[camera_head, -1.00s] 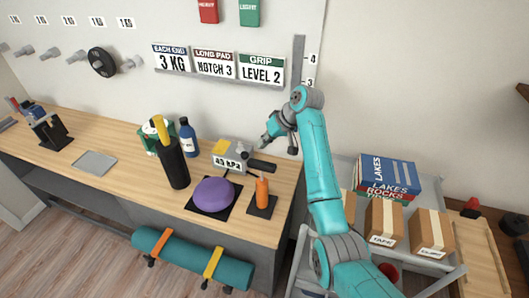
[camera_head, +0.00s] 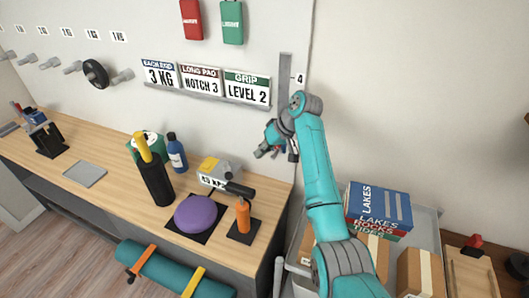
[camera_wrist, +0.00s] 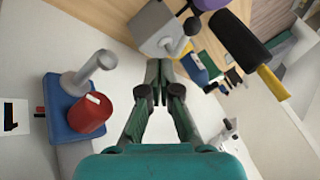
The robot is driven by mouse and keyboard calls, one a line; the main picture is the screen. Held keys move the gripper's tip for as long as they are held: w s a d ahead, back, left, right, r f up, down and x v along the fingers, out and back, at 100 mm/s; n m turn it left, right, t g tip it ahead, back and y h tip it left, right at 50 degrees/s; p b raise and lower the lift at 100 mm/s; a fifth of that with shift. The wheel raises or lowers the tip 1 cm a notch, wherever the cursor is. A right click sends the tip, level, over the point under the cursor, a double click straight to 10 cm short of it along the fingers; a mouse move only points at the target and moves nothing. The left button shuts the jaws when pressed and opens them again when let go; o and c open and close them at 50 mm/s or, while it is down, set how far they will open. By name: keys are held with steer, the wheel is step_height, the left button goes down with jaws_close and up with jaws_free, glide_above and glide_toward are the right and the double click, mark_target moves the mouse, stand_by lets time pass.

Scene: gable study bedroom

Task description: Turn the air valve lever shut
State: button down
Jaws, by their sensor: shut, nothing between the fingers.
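The grey air box (camera_head: 218,172) with a yellow patch and a kPa readout stands on the wooden bench. A black lever-like bar (camera_head: 239,189) sticks out at its front right. In the wrist view the box (camera_wrist: 150,28) is beyond my fingertips, with a rounded grey part (camera_wrist: 178,45) on it. I cannot tell for sure which part is the valve lever. My gripper (camera_head: 265,153) is shut and empty, above and right of the box near the wall, apart from it. Its fingers also show in the wrist view (camera_wrist: 164,66).
A red knob (camera_wrist: 90,113) on a blue mount is left of my fingers. Books (camera_head: 380,207) lie right.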

mark_target(231, 173)
steer(key=s+a+f, duration=0.1)
steer(key=a+f, duration=0.6)
steer(key=shift+a, duration=0.25)
steer(key=shift+s+a+m+t, duration=0.5)
steer(key=shift+s+a+m, duration=0.25)
steer(key=shift+a, duration=0.2)
